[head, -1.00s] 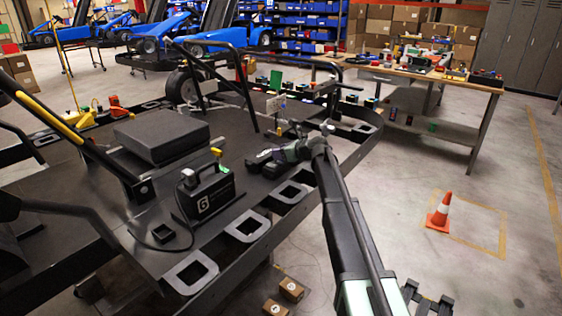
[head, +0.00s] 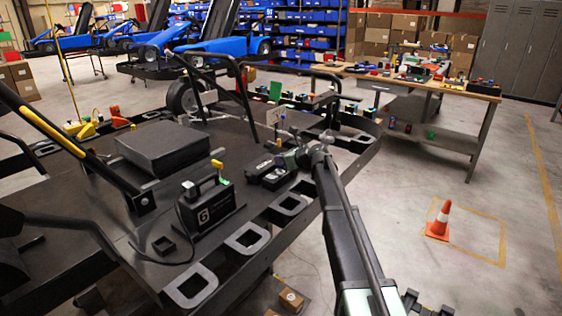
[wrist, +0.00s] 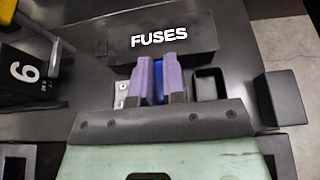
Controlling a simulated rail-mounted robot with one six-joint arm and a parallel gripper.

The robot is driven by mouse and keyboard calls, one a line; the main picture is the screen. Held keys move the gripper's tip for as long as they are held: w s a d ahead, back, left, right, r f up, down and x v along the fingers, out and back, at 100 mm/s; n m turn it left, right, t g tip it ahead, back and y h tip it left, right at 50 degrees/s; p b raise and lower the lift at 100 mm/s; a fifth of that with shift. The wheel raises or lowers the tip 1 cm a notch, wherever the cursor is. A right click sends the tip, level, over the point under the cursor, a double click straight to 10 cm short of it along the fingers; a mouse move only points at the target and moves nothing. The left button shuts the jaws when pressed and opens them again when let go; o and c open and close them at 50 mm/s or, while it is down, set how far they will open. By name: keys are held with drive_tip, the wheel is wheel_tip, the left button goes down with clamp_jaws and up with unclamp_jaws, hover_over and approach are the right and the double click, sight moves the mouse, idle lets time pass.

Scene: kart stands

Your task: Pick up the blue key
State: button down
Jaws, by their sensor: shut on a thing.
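In the wrist view my gripper (wrist: 158,80) has two purple fingers close together, shut on the blue key (wrist: 158,68). Only a narrow strip of blue shows between the fingers; the rest of the key is hidden. The fingers are in front of a black box marked FUSES (wrist: 165,38), beside a small empty black compartment (wrist: 208,86). In the head view my gripper (head: 288,160) is low over the kart's dark deck, at the black fuse box (head: 268,174). The key cannot be made out there.
A black box with a G mark and yellow-topped handle (head: 208,203) stands left of my gripper. A black padded block (head: 160,150) lies farther left. Kart bars (head: 240,85) rise behind. A workbench (head: 440,82) and an orange cone (head: 439,220) stand to the right.

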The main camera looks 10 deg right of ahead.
wheel_tip(320, 180, up, 18)
drive_tip(key=p, duration=1.7)
drive_tip(key=shift+r, duration=0.25)
